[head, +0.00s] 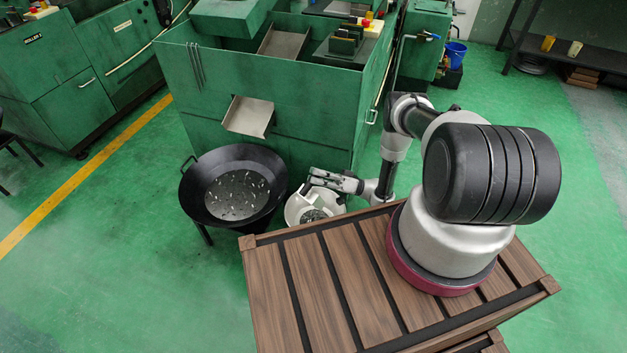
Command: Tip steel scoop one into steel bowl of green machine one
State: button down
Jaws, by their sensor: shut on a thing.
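My gripper (322,179) is shut on the light-coloured steel scoop (296,209). The scoop hangs just right of the bowl, beside the wooden deck, and small dark and shiny bits show inside it. I cannot tell its exact tilt or its height. The wide, dark steel bowl (196,208) stands on legs in front of the green machine (200,97). Many small shiny pieces lie in the bottom of the bowl. The scoop is close to the bowl's right rim, not over its middle.
A metal chute (248,116) juts from the machine above the bowl. My slatted wooden deck fills the lower right. Another green machine (62,75) stands at the left, past a yellow floor line (85,173). Green floor (130,270) is free at the lower left.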

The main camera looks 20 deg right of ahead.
jog(key=shift+w+d+m+t+y, duration=0.35)
jog(key=shift+d+m+t, duration=0.15)
jog(key=shift+d+m, duration=0.1)
